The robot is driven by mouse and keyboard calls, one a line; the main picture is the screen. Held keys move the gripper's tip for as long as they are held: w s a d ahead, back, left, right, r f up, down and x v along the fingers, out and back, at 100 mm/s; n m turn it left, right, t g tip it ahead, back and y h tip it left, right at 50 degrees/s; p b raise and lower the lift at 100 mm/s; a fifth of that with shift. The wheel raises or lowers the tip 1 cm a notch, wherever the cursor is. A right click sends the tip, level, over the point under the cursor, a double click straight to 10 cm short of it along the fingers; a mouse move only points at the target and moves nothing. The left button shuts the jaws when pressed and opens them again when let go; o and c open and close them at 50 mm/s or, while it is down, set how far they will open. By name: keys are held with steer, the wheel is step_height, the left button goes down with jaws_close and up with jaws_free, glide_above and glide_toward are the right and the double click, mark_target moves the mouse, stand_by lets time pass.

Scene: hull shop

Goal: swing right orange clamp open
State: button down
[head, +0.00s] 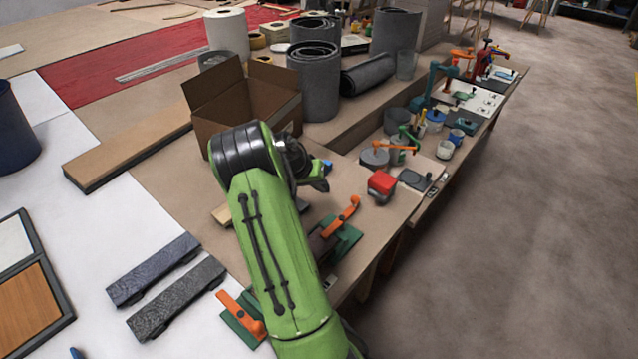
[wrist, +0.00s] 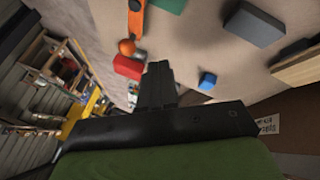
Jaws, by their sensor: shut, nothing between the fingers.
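The right orange clamp (head: 340,217) has an orange lever on a green base (head: 346,241), on the brown bench near its front edge. The lever slants up toward the back right over the base. In the wrist view the orange lever (wrist: 135,22) with its rounded orange end (wrist: 127,47) shows at the top, ahead of the fingertips and apart from them. My gripper (head: 322,178) is shut and empty, behind and left of the clamp in the head view; its closed fingers also show in the wrist view (wrist: 159,68). A second orange clamp (head: 243,314) is partly hidden by my arm.
A red block (head: 381,186) stands right of my gripper; it also shows in the wrist view (wrist: 128,67). A small blue object (wrist: 207,80) lies close by. An open cardboard box (head: 245,105) stands behind my arm. Tools and pots crowd the bench further back. Open floor lies right.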

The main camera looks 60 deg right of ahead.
mark_target(341, 215)
steer(key=s+d+f+b, duration=0.1)
steer(key=s+d+f, duration=0.2)
steer(key=s+f, duration=0.1)
steer(key=shift+s+d+f, duration=0.2)
steer(key=shift+s+d, duration=0.1)
steer(key=shift+d, duration=0.1)
steer(key=shift+s, duration=0.2)
steer(key=shift+w+m+g, duration=0.1)
steer(key=shift+m+g, duration=0.2)
steer(key=shift+m, duration=0.1)
